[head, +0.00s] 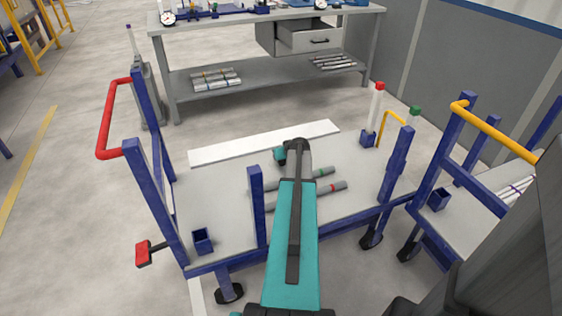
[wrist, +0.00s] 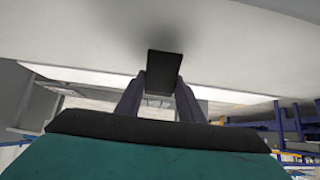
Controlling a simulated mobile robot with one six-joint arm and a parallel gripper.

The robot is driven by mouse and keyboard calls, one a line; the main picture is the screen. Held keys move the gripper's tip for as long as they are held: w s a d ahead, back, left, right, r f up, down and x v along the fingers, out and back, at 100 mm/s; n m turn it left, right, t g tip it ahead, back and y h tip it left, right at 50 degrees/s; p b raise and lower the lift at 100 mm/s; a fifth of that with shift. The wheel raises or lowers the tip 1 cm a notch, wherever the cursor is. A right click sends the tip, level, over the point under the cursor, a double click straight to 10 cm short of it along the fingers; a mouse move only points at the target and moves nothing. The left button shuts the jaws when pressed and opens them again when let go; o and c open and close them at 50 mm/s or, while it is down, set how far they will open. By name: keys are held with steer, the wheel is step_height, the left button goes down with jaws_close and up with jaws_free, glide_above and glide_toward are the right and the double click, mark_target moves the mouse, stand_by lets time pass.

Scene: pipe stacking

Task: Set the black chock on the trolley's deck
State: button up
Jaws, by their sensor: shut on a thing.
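The trolley's grey deck (head: 218,180) lies in front of me in the head view, with blue posts around it and a red handle at its left. In the wrist view the black chock (wrist: 165,66) is held between the two fingers of my gripper (wrist: 161,88), which is shut on it. A pale surface with a soft dark shadow lies just beyond the chock there. I cannot tell whether the chock touches it. In the head view my arm reaches over the deck and hides the gripper and the chock.
Two grey pipes, one with a green band (head: 323,173) and one with a red band (head: 333,189), lie on the deck beside my arm. A second trolley (head: 475,178) stands at the right. A workbench (head: 270,83) with pipes on its lower shelf stands behind.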

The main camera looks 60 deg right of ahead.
steer(key=shift+f, duration=1.3)
steer(key=shift+f, duration=0.15)
steer(key=o, duration=1.2)
steer(key=v, duration=1.2)
steer(key=shift+a, duration=0.1)
